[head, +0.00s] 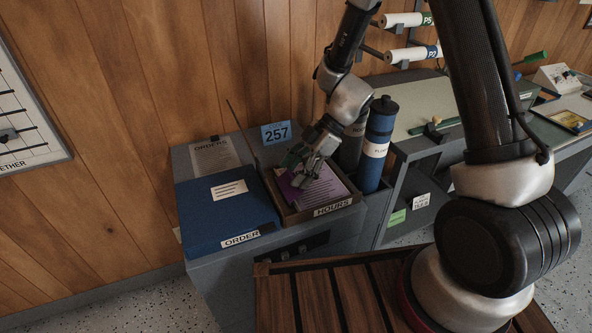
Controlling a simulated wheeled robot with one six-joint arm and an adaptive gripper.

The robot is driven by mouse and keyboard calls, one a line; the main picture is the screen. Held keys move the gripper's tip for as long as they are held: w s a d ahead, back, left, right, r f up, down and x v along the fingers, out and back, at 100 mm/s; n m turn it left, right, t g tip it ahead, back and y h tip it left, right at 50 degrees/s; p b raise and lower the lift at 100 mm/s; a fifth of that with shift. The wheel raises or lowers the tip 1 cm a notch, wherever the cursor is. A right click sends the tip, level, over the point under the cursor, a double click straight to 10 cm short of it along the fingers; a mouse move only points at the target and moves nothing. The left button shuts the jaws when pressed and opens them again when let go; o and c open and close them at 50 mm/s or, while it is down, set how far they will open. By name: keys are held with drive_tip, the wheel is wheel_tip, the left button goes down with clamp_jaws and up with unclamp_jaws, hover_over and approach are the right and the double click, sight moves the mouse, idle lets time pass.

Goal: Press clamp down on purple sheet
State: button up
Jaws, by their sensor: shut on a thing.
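The purple sheet (322,191) lies in the wooden tray (338,205) labelled HOURS, on top of the grey cabinet. It has pale printed lines, and its upper part is covered by my gripper. My gripper (303,178) reaches down into the tray from above, with its fingertips low over the sheet. A dark green part, seemingly the clamp (292,158), shows at the left side of the fingers. The gripper appears shut on it. The fingers hide most of the clamp, and I cannot tell whether it touches the sheet.
A blue box (230,205) labelled ORDER stands left of the tray. Blue and dark cylinders (375,150) stand close on the right. A slatted wooden surface (345,290) is in front.

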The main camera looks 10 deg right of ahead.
drive_tip(key=shift+s+a, duration=0.2)
drive_tip(key=o, duration=1.1)
drive_tip(key=shift+a, duration=0.1)
drive_tip(key=shift+c, duration=0.2)
drive_tip(key=shift+w, duration=0.1)
drive_tip(key=shift+w+d+r, duration=0.1)
drive_tip(key=shift+d+r, duration=0.1)
drive_tip(key=shift+d, duration=0.05)
drive_tip(key=v, duration=1.1)
drive_tip(key=shift+d, duration=0.15)
drive_tip(key=shift+r, duration=0.1)
